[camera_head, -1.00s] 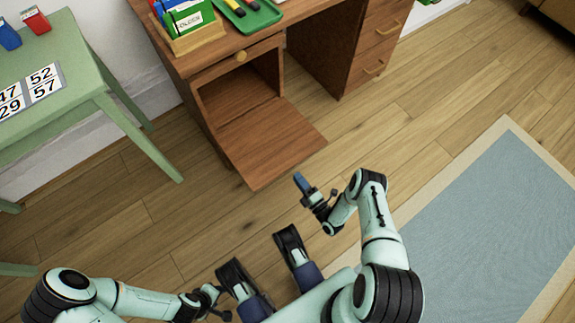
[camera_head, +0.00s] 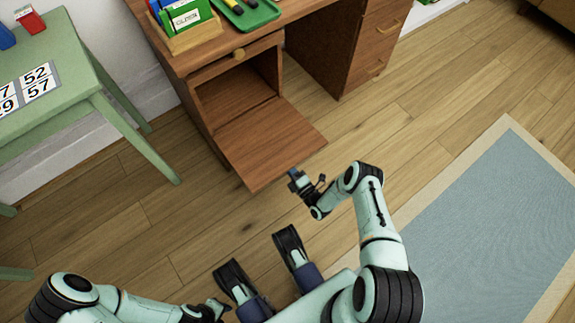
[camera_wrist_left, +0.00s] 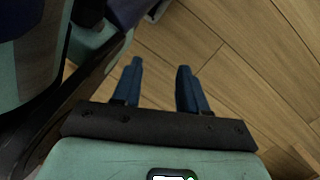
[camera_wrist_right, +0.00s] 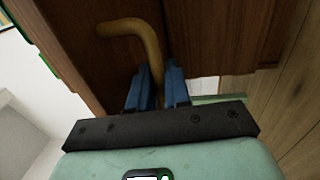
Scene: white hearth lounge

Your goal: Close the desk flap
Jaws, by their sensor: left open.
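The desk flap (camera_head: 268,145) is a brown wooden panel hanging open below the compartment of the desk (camera_head: 245,95), tilted down and out towards me. In the right wrist view a curved brass-coloured handle (camera_wrist_right: 140,32) stands against dark brown wood. My right gripper (camera_head: 295,178) is at the flap's front edge; its blue fingers (camera_wrist_right: 156,85) are drawn close together on either side of the handle. The contact itself is partly hidden. My left gripper (camera_wrist_left: 160,85) is open and empty above the bare floor, away from the desk.
A green table (camera_head: 90,85) with number cards stands at the left. A card box (camera_head: 185,25) and a green tray (camera_head: 250,15) are on the desk. A blue rug (camera_head: 490,220) lies at the right. The wooden floor before the flap is clear.

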